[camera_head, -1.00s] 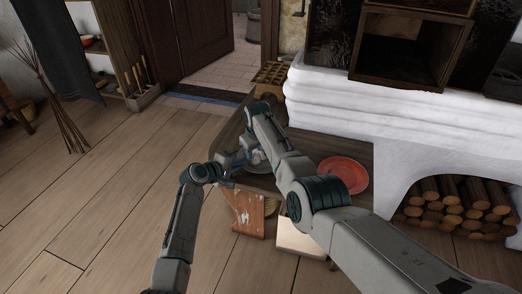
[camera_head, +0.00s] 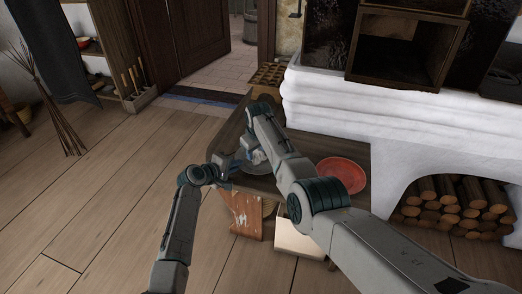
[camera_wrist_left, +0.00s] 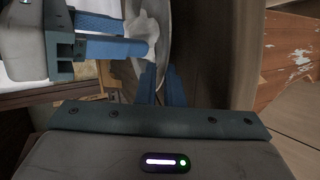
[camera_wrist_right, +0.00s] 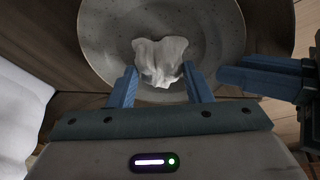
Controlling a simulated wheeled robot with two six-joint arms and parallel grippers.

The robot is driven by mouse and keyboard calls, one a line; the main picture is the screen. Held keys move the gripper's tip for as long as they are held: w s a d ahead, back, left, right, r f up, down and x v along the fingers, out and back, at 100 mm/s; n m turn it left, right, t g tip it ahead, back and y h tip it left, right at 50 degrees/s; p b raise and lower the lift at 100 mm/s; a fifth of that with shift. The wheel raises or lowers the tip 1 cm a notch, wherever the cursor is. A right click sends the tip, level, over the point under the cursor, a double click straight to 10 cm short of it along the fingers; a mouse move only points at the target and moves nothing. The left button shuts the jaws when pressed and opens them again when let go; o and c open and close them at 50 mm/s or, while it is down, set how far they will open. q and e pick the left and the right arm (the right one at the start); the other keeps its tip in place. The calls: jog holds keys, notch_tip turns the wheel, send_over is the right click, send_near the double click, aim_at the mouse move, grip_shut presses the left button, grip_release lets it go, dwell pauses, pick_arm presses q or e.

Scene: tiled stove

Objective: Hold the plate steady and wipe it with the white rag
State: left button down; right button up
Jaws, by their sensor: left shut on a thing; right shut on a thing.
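The grey speckled plate (camera_wrist_right: 106,50) lies on the small wooden table in the right wrist view. The white rag (camera_wrist_right: 160,60) is bunched on the plate, between the fingers of my right gripper (camera_wrist_right: 160,88), which is shut on it. My left gripper (camera_wrist_left: 159,85) is shut on the edge of the plate (camera_wrist_left: 166,20) in the left wrist view. The rag (camera_wrist_left: 146,35) and my right gripper's blue fingers show there too. In the head view the plate (camera_head: 262,167) is mostly hidden behind my arms.
A red plate (camera_head: 342,175) lies on the table to the right. A worn reddish-brown board (camera_head: 246,212) and a pale box (camera_head: 297,238) are at the table's front. The white stove (camera_head: 340,107) stands behind. Open floor (camera_head: 110,190) lies to the left.

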pick_arm(q)
jog(key=shift+f, duration=0.1)
pick_arm(e)
jog(key=shift+s+a, duration=0.1)
jog(key=shift+a, duration=0.35)
jog(key=shift+w+a+r, duration=0.1)
jog(key=shift+w+r, duration=0.1)
jog(key=shift+r, duration=3.95)
jog(key=shift+s, duration=0.1)
